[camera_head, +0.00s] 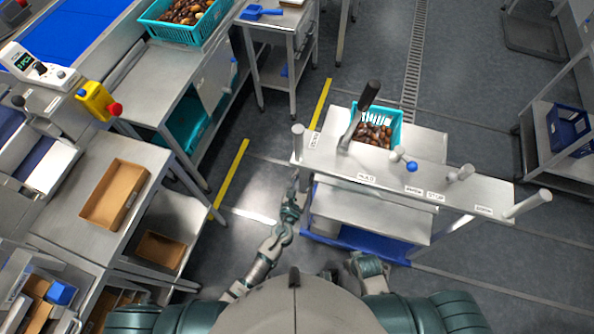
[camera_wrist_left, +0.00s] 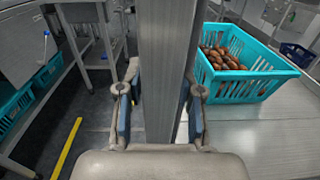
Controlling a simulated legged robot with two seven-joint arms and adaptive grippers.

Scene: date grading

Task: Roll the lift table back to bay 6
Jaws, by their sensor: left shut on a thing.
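The lift table (camera_head: 430,140) stands in front of me, with a labelled cross panel (camera_head: 385,180) along its near side. A lever with a black grip (camera_head: 368,97) and a blue-tipped knob (camera_head: 411,166) rise from the panel. A teal crate of dates (camera_head: 396,115) sits on the table top; it also shows in the left wrist view (camera_wrist_left: 240,90). My left gripper (camera_head: 294,192) is at the table's left end. In the left wrist view its fingers (camera_wrist_left: 163,115) are shut around a grey upright post (camera_wrist_left: 168,70). My right forearm shows below the panel; its gripper is hidden.
Yellow floor lines (camera_head: 231,172) run left of the table. Benches with a cardboard tray (camera_head: 115,195) and a teal date crate (camera_head: 185,18) stand left. A rack with a blue bin (camera_head: 568,130) stands right. Floor beyond the table is open, with a drain grate (camera_head: 415,60).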

